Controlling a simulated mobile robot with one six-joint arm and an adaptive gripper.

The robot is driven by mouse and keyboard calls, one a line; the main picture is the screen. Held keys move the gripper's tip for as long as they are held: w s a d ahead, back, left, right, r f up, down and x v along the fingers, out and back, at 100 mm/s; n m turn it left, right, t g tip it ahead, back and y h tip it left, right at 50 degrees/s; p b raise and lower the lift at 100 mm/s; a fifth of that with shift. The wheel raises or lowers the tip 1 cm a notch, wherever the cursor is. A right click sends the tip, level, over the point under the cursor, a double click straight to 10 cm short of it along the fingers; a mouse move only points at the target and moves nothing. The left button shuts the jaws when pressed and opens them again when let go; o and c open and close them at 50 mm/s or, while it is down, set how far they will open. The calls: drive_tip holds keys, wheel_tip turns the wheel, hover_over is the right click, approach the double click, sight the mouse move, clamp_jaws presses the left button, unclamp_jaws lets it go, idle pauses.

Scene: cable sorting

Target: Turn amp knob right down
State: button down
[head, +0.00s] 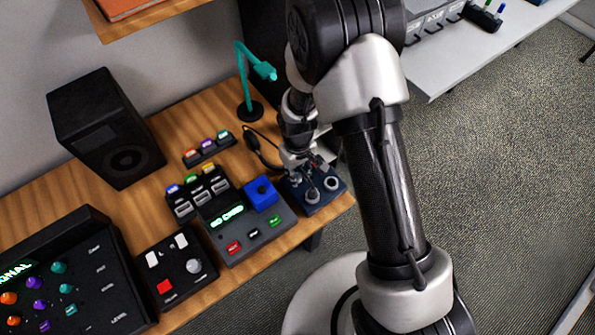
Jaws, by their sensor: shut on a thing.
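A small dark blue box (339,194) with silver knobs sits at the right end of the wooden bench. One silver knob (332,184) shows on its right side and another (312,195) nearer its front edge. My gripper (306,178) reaches down from above onto the box's left and back part. It is shut on a knob there, and the fingers mostly hide that knob. I see no readable label on the box, so I cannot tell the knob's angle or whether this is the amp.
Left of the box stands a grey control unit (268,237) with a green display and a blue block. A white-knob panel (176,292), a black mixer (100,258), a speaker (85,132) and a teal lamp (246,80) share the bench (205,105). A cable plug (252,142) lies close behind.

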sight(298, 175)
drive_tip(key=n, duration=0.4)
drive_tip(key=shift+n, duration=0.4)
idle(0.4)
drive_tip(key=c, duration=1.3)
unclamp_jaws()
drive_tip(key=shift+c, duration=0.2)
drive_tip(key=shift+r, duration=0.1)
wheel_tip(298, 175, up, 12)
